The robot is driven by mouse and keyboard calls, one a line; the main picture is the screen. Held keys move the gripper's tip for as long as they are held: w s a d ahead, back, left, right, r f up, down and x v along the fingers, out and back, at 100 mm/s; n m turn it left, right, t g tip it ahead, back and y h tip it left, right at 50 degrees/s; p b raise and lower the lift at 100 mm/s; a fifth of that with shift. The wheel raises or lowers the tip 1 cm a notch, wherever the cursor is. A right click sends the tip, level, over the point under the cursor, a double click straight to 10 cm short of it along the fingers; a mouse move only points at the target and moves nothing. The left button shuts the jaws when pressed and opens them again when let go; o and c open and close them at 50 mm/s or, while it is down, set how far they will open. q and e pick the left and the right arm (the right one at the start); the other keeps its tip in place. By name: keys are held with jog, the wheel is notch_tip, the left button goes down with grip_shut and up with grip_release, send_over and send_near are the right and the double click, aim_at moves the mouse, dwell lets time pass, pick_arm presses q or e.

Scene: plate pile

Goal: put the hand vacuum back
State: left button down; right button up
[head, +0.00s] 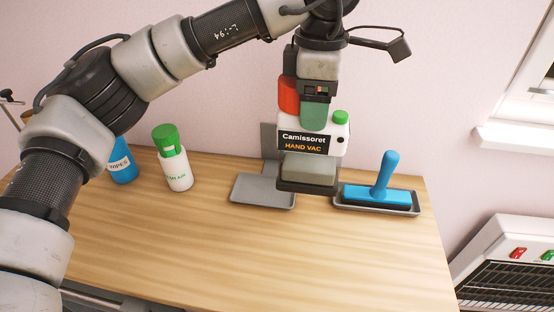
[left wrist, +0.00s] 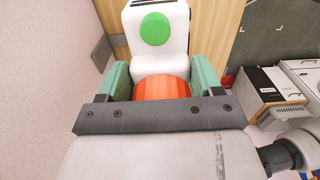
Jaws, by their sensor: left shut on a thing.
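The hand vacuum (head: 304,142) is white with a dark label reading "Camissoret HAND VAC", a green button, an orange handle and a grey-beige lower part. My left gripper (head: 314,116) is shut on its orange handle from above and holds it upright. In the left wrist view the green finger pads stand on both sides of the orange handle (left wrist: 162,90). A grey stand (head: 262,190) with a flat base and an upright back plate is on the table, just left of and behind the vacuum, partly hidden by it. My right gripper is not in view.
The wooden table (head: 250,260) is clear in front. A blue brush (head: 378,193) lies on a grey tray (head: 345,208) close on the right. A white bottle with a green cap (head: 177,172) and a blue wipes tub (head: 122,166) stand left. A pink wall is behind.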

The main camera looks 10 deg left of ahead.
pick_arm(q)
jog(key=a, duration=0.1)
jog(key=w+a+f, duration=0.1)
jog(key=a, duration=0.1)
jog(key=w+a+f, duration=0.1)
jog(key=shift+a+f+p, duration=0.1)
jog(key=shift+a+p, duration=0.05)
jog(key=shift+p, duration=0.25)
jog(key=w+a+f+p, duration=0.2)
jog(key=a+f, duration=0.3)
jog(key=f, duration=0.3)
jog(key=shift+w+a, duration=0.3)
jog(key=shift+w, duration=0.45)
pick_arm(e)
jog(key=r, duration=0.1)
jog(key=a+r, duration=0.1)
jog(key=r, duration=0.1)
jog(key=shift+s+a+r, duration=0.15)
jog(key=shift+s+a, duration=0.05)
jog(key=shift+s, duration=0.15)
pick_arm(q)
jog(key=shift+f, duration=0.15)
jog(key=shift+f, duration=0.1)
jog(key=shift+c, duration=0.8)
grip_release()
jog(key=shift+s, duration=0.1)
